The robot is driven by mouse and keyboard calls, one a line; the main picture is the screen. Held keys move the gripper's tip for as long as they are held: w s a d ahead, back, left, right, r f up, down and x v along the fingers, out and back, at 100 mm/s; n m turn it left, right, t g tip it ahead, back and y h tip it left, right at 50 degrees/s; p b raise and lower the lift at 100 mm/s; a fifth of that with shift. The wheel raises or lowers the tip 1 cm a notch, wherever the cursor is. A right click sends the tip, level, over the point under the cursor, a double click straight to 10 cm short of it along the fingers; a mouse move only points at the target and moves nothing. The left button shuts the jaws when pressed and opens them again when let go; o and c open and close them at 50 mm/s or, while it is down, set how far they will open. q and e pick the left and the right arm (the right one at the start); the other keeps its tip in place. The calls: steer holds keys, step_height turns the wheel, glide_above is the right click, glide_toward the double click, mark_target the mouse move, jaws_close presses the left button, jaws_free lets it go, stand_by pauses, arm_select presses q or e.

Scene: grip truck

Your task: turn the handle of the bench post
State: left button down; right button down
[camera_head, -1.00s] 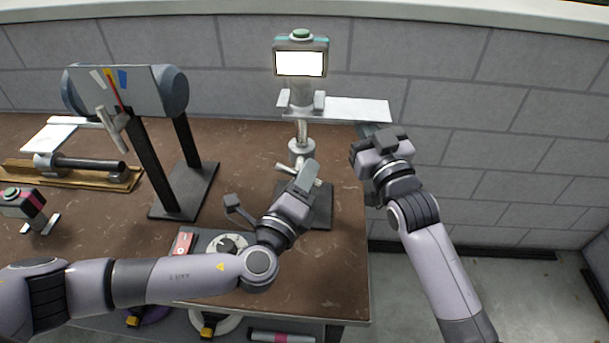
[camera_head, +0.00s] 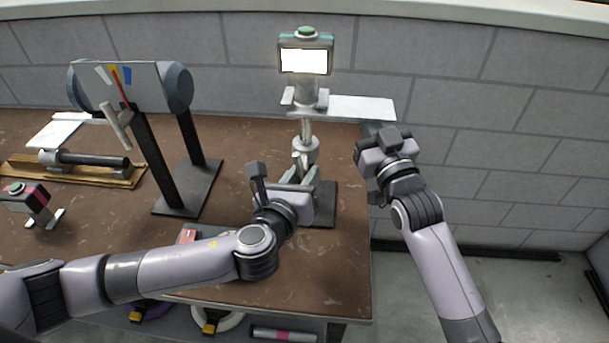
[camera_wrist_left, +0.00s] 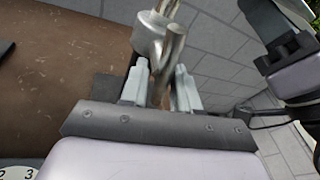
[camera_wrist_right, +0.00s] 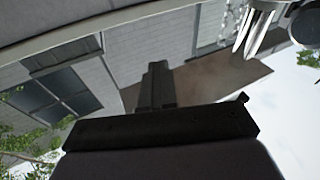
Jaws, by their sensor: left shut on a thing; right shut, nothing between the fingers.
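The bench post (camera_head: 306,131) is a silver upright on a dark base plate (camera_head: 327,207), at the right part of the brown bench. A boxy head with a lit white screen (camera_head: 303,61) and green button tops it. My left gripper (camera_head: 302,178) is at the post's lower part, shut on its metal handle. In the left wrist view the handle (camera_wrist_left: 173,50) is a rounded bar running between the two fingers (camera_wrist_left: 160,86), beside a silver collar (camera_wrist_left: 149,34). My right gripper (camera_head: 376,137) is shut and empty, right of the post; its dark fingers show in the right wrist view (camera_wrist_right: 156,87).
A pale flat plate (camera_head: 362,107) reaches right from the post, close above my right gripper. A grey drum stand with a coloured gauge (camera_head: 117,88) stands left on the bench. A small device (camera_head: 27,197) sits at the far left. A block wall closes the back.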

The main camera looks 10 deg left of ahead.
arm_select(q)
steer(key=shift+a+f+m+y, duration=0.1)
steer(key=shift+a+m+y, duration=0.2)
steer(key=shift+m, duration=0.3)
steer(key=shift+w, duration=0.1)
steer(key=c, duration=0.9)
jaws_free()
steer(key=v, duration=1.2)
steer(key=shift+r, duration=0.25)
